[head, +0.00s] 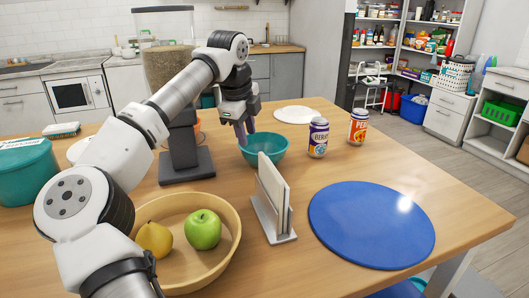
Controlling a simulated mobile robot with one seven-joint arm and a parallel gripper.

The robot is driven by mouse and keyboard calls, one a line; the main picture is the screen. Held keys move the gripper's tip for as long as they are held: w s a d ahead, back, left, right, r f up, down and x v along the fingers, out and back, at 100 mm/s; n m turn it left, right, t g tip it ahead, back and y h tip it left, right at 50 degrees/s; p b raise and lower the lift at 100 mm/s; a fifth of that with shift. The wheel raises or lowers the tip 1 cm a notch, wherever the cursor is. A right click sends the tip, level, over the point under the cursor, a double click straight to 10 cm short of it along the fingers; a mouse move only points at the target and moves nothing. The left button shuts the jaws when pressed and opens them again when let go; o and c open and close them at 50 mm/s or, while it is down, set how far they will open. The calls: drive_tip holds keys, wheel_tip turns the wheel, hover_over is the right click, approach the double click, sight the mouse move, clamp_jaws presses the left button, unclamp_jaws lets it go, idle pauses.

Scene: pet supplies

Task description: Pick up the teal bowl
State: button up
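The teal bowl (268,158) stands upright on the wooden table, in the middle of the head view. My gripper (243,138) points down at the bowl's left rear rim, with its fingertips overlapping the rim in the picture. Whether the fingers touch the rim or have it between them is too small to tell. The bowl appears to rest on the table.
A white napkin holder (273,200) stands just in front of the bowl, and a dispenser (186,165) to its left. Two cans (318,138) are at right. A fruit bowl (226,240) and a blue round mat (370,225) lie nearer. A teal canister (22,172) is far left.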

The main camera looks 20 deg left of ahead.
sight(253, 153)
drive_tip(key=x, duration=0.4)
drive_tip(key=shift+d+f, duration=0.1)
drive_tip(key=shift+f, duration=0.1)
drive_tip(key=shift+d+p+x, duration=0.15)
drive_tip(key=shift+p+x, duration=0.15)
drive_tip(key=shift+x, duration=1.05)
drive_tip(key=shift+d+p+x, duration=0.15)
drive_tip(key=shift+p+x, duration=0.1)
drive_tip(key=shift+x, duration=1.05)
drive_tip(key=shift+s, duration=0.1)
clamp_jaws()
